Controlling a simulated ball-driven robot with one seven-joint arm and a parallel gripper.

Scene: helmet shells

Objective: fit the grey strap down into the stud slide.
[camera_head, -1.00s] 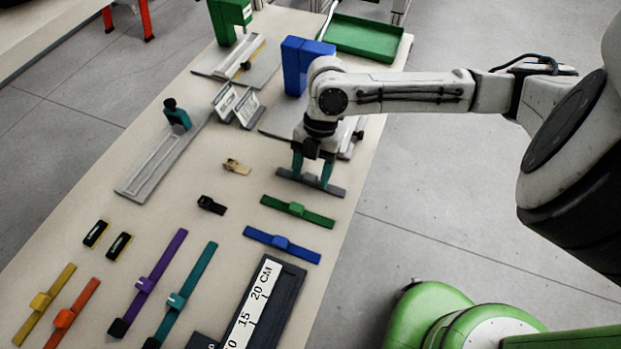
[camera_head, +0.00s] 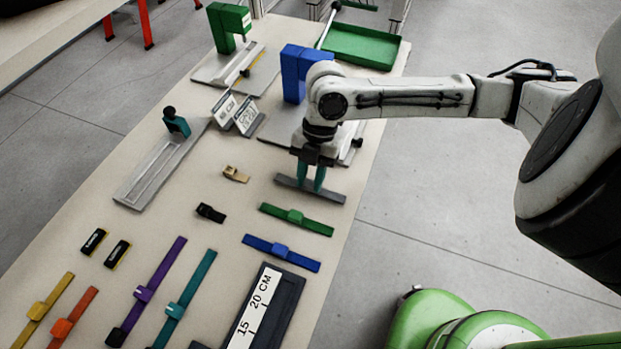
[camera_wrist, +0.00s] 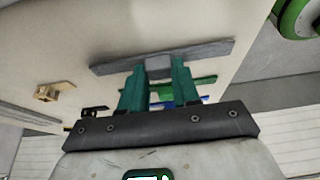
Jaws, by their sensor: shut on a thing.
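The grey strap (camera_head: 334,196) is a flat bar with a raised block at its middle, lying at the table's right edge. My gripper (camera_head: 311,186) points down over it, its teal fingers shut on the middle block. In the wrist view the strap (camera_wrist: 110,65) runs across beyond the fingertips, with its block between my gripper's fingers (camera_wrist: 159,78). The strap looks level and at table height; I cannot see a gap under it. A small tan piece (camera_head: 235,173) and a small black piece (camera_head: 210,212) lie to its left; I cannot tell which is the stud slide.
A green strap (camera_head: 275,211) and a blue strap (camera_head: 262,246) lie in front of the grey one. A blue stand (camera_head: 295,70) rises behind my gripper. A long grey fixture (camera_head: 150,180) lies at left. Clear table lies around the small tan and black pieces.

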